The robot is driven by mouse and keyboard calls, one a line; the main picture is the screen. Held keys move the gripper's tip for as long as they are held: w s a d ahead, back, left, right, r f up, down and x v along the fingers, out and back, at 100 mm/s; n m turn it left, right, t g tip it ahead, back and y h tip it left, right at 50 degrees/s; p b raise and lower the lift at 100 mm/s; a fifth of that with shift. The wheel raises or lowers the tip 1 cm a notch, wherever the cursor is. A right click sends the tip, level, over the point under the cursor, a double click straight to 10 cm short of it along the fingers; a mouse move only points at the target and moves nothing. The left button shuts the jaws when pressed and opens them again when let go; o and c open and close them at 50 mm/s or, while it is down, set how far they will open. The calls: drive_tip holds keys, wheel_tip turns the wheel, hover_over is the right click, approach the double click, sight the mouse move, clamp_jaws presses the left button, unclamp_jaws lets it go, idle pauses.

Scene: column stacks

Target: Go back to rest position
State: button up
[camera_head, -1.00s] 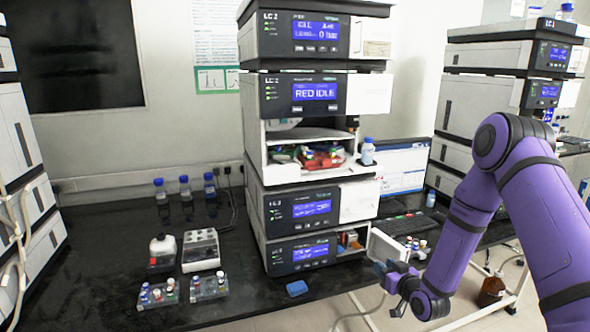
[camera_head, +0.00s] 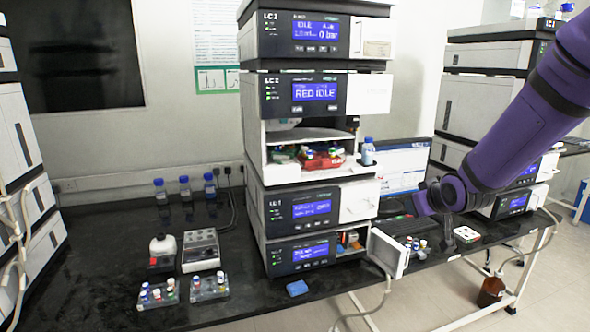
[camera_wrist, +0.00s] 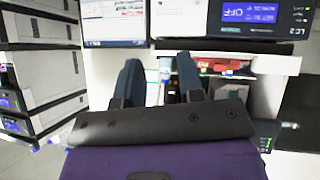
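My purple arm reaches in from the right edge of the head view. Its wrist end is in front of the monitor, right of the middle column stack (camera_head: 291,200). In the wrist view my gripper (camera_wrist: 159,72) has its two dark blue fingers apart, with only background showing between them. It looks open and empty. In the head view the fingers are too small and dark to make out. The stack's lowest unit has a pale door (camera_head: 389,252) standing open at its right side, with colored items visible inside the bay.
Vial racks (camera_head: 158,294) and a grey box (camera_head: 200,250) stand on the black bench (camera_head: 100,275) at left. A blue item (camera_head: 297,288) lies near the front edge. The monitor (camera_head: 405,168) and keyboard (camera_head: 402,226) are behind my wrist. A brown bottle (camera_head: 491,289) stands below at right.

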drive_tip(key=s+r+m+g+h, duration=0.1)
drive_tip(key=s+r, duration=0.4)
drive_tip(key=s, duration=0.3)
drive_tip(key=s+r+m+g+h, duration=0.1)
drive_tip(key=s+r+g, duration=0.1)
drive_tip(key=s+r, duration=0.5)
drive_tip(key=s+r+m+g+y, duration=0.1)
drive_tip(key=s+g, duration=0.1)
drive_tip(key=s, duration=1.6)
drive_tip(key=shift+s+a+r+g, duration=0.15)
drive_tip(key=shift+s+g, duration=0.15)
drive_tip(key=shift+s, duration=0.05)
